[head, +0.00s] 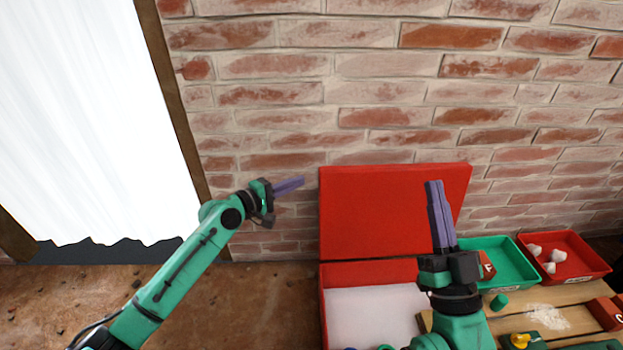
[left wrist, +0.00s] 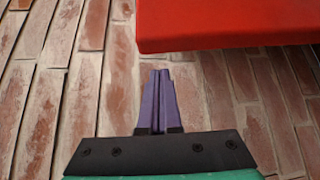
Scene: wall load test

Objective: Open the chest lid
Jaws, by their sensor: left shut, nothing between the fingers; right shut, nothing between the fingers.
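The red chest (head: 322,305) stands on the floor against the brick wall, and its pale inside shows. Its red lid (head: 370,212) stands raised at the back, near the wall. The lid also shows as a red panel at the top right of the left wrist view (left wrist: 230,22). My left gripper (head: 302,181) is shut and empty, left of the lid and apart from it in the left wrist view. My right gripper (head: 434,184) is shut and empty, pointing up in front of the lid's right part. My right arm hides part of the chest's right side.
A green tray (head: 512,262) and a red tray (head: 598,262) with several whitish lumps stand right of the chest. A wooden board (head: 560,293) with coloured pieces lies in front of them. A white curtain (head: 90,120) hangs at the left.

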